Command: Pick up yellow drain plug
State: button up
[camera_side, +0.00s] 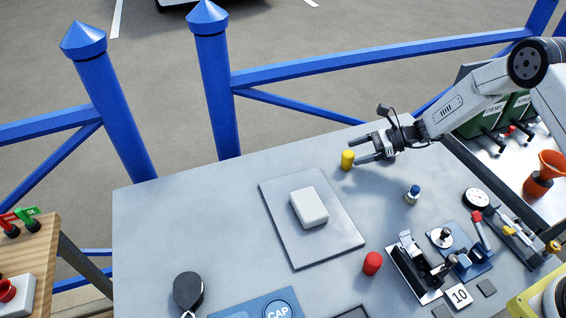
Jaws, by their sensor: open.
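The yellow drain plug (347,160) is a small upright cylinder on the grey table, near its back edge. My gripper (354,152) comes in from the right, low over the table, with its fingers pointing left. It is open. The fingertips are close to the plug, one behind it and one at its right side in the picture. I cannot tell whether either finger touches the plug.
A white block (309,206) lies on a grey plate (345,241) in the middle of the table. A red cylinder (372,263) and a small blue-topped part (413,194) stand nearer the front and right. A black clamp device (416,266) is at the right.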

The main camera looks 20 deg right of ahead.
aim_at(339, 168)
jog(key=shift+x, duration=2.5)
jog(key=shift+f, duration=0.1)
grip_shut()
jog(key=shift+r, duration=0.85)
jog(key=s+d+r, duration=0.2)
jog(key=s+r, duration=0.9)
jog(key=s, duration=0.3)
jog(key=shift+d+r, duration=0.1)
jog(key=shift+r, duration=0.05)
